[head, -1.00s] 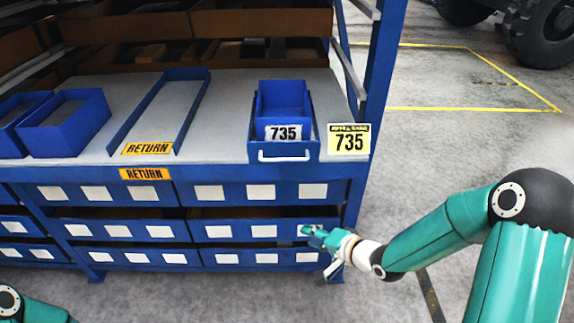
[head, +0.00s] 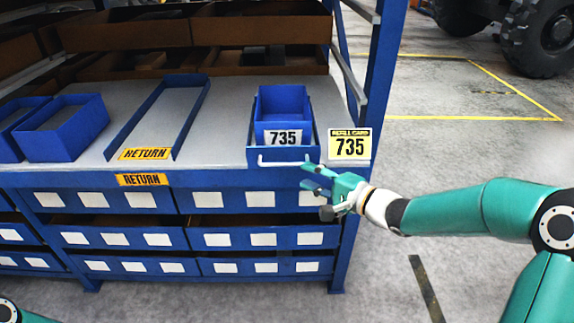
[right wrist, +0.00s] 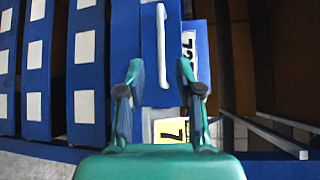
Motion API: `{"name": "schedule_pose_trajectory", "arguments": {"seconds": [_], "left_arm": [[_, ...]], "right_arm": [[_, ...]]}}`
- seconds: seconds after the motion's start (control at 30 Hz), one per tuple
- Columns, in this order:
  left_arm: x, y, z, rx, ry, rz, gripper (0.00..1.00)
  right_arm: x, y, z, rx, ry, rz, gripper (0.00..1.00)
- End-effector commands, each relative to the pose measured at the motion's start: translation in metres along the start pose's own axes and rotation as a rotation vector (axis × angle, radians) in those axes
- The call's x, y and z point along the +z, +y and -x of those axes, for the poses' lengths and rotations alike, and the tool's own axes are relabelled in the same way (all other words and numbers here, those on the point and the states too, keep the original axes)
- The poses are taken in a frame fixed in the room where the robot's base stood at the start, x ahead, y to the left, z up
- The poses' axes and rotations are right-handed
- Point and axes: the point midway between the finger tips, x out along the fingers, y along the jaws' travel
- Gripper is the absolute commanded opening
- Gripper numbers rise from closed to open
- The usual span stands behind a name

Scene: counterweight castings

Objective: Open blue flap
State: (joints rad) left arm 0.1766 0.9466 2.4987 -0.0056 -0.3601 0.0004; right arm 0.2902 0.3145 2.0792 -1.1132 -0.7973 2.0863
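The blue flap (head: 262,154) is the upright front panel of the blue tray marked 735 on the shelf top. It carries a white bar handle (head: 285,163). My right gripper (head: 303,176) is open and empty, at the handle's right end and slightly below it in the head view. In the right wrist view, the flap (right wrist: 175,30) and its white handle (right wrist: 161,45) show ahead, with the handle lined up between the open fingertips (right wrist: 160,78). I cannot tell whether the fingers touch it. My left gripper is out of view.
A blue bin (head: 283,102) with a 735 label sits in the tray. A yellow 735 card (head: 348,144) stands to its right, near the blue rack post (head: 377,80). Labelled drawers (head: 260,197) lie below.

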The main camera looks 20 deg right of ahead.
Motion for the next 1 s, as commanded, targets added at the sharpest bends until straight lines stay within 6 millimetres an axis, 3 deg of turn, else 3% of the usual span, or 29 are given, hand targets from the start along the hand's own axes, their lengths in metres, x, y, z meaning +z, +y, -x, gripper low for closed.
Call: {"name": "schedule_pose_trajectory", "arguments": {"seconds": [0.2, 0.4, 0.6, 0.87, 1.0], "left_arm": [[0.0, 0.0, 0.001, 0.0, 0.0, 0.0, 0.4], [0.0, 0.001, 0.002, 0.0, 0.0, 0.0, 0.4], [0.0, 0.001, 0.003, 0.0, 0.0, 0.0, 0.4], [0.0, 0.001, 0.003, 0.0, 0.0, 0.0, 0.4], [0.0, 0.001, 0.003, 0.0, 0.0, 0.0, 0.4]], "right_arm": [[0.001, 0.001, -0.048, 0.001, -0.003, 0.0, 0.35], [0.001, 0.0, -0.077, 0.0, -0.001, 0.001, 0.35], [0.0, 0.0, -0.089, 0.0, 0.001, 0.0, 0.35], [0.0, 0.0, -0.09, 0.0, 0.001, 0.0, 0.35], [-0.001, 0.0, -0.089, 0.0, 0.001, 0.0, 0.15]]}}
